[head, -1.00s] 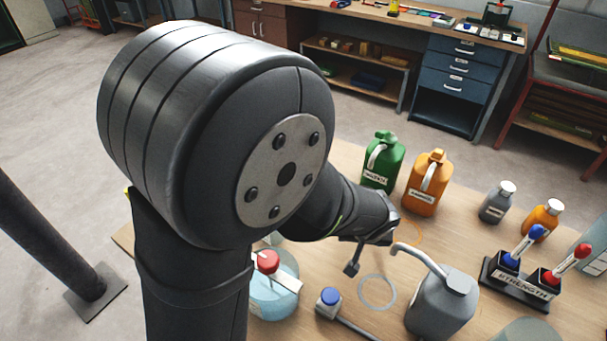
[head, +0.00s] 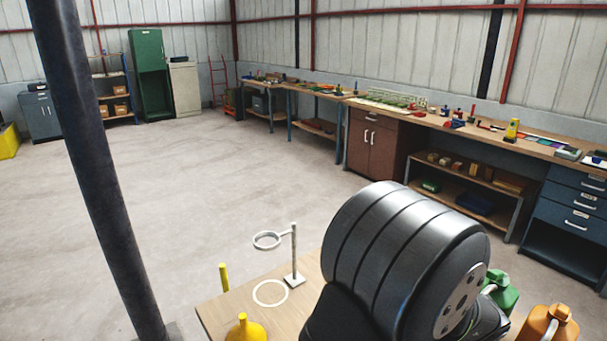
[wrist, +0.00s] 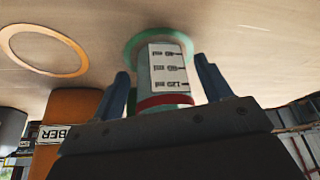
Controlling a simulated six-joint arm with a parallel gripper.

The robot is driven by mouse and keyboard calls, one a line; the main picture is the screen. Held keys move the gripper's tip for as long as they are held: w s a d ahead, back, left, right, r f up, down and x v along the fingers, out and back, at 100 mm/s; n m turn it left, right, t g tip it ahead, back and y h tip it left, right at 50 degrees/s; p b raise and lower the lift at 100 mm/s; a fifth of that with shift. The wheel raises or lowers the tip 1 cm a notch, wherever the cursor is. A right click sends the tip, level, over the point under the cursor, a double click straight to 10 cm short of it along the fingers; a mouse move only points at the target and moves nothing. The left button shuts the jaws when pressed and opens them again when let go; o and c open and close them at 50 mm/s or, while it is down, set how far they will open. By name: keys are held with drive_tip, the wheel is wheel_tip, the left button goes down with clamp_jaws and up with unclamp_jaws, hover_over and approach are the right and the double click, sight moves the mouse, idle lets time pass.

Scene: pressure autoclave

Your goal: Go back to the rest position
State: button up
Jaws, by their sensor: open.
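My gripper (wrist: 161,70) shows in the wrist view with its two fingers apart. A clear cylinder (wrist: 168,72) with a white scale label and a red band stands beyond and between the fingers, on a green ring (wrist: 131,50) on the table; I cannot tell whether the fingers touch it. In the head view my gripper is hidden, and my own dark arm joint covers the lower middle.
An orange jug (head: 547,325) and a green jug (head: 503,296) stand right of my arm. A stand with a ring (head: 294,262), a white circle (head: 270,293) and a yellow funnel-like object (head: 245,328) are left. An orange ring (wrist: 42,50) lies on the table.

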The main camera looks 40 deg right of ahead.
drive_tip(key=shift+a+r, duration=0.15)
drive_tip(key=shift+a, duration=0.05)
